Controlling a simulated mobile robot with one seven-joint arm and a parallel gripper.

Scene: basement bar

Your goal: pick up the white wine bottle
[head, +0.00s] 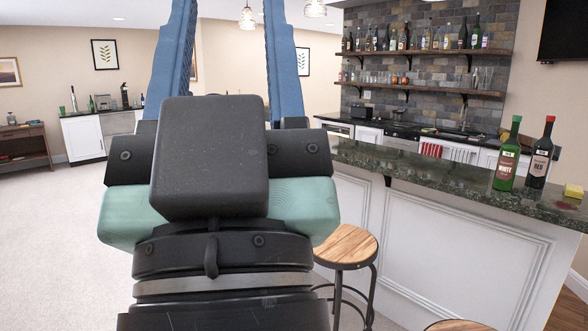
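My gripper (231,40) fills the left middle of the view. Its two blue fingers point up with a clear gap between them, and their tips are cut off at the top. Nothing shows between the fingers. The gripper is well left of the bottle and does not touch it.
A dark bottle labelled "RED" (540,153) stands close beside the white wine bottle on its right. A wooden stool (346,246) stands before the white bar front. Carpet at the left (50,250) is clear.

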